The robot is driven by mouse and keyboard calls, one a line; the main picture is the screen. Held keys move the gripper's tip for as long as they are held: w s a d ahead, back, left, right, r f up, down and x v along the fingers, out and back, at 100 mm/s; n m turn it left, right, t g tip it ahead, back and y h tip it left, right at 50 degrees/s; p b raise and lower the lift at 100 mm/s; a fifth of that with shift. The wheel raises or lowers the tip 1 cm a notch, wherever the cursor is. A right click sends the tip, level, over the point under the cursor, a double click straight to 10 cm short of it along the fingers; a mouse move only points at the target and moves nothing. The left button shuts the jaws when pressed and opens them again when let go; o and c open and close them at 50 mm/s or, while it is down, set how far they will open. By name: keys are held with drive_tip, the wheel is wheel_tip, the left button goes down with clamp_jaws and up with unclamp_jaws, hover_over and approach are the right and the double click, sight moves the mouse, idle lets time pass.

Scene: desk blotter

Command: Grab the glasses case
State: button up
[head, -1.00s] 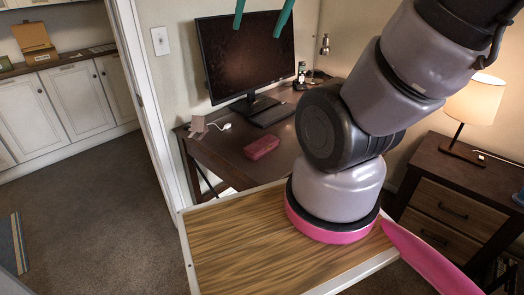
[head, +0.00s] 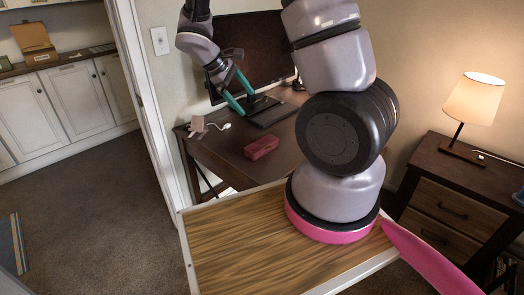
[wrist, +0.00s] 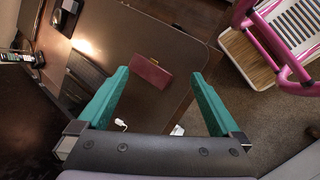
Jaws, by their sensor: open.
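The glasses case is most likely the dark red oblong case (head: 261,147) lying on the desk near its front edge; it also shows in the wrist view (wrist: 151,71), beyond and between my fingertips. My gripper (head: 248,104) has teal fingers and hangs above the desk in front of the monitor. In the wrist view my gripper (wrist: 161,75) has its fingers spread wide with nothing between them. The case is apart from the fingers, lower down on the desk top.
A lamp (head: 476,98) stands on the nightstand at right. The desk top around the case is clear.

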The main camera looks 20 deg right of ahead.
drive_tip(key=w+a+f+n+t+h, duration=0.1)
drive_tip(key=w+f+n+h, duration=0.15)
drive_tip(key=f, duration=0.35)
drive_tip(key=w+f+n+h, duration=0.1)
drive_tip(key=f+n+h, duration=0.1)
drive_tip(key=f+n, duration=0.3)
drive_tip(key=n+t+h, duration=0.1)
drive_tip(key=n+t, duration=0.3)
drive_tip(key=n, duration=0.2)
approach(249, 151)
drive_tip(key=x, duration=0.4)
drive_tip(key=shift+d+f+n+h, duration=0.1)
drive_tip(key=shift+n+h, duration=0.15)
drive_tip(key=x, duration=0.4)
drive_tip(key=shift+w+d+f, duration=0.15)
drive_tip(key=shift+w+d, duration=0.05)
drive_tip(key=shift+d, duration=0.05)
drive_tip(key=x, duration=0.5)
drive_tip(key=shift+w+d+f, duration=0.2)
drive_tip(key=shift+w+f, duration=0.05)
drive_tip(key=shift+f, duration=0.1)
drive_tip(key=c, duration=1.3)
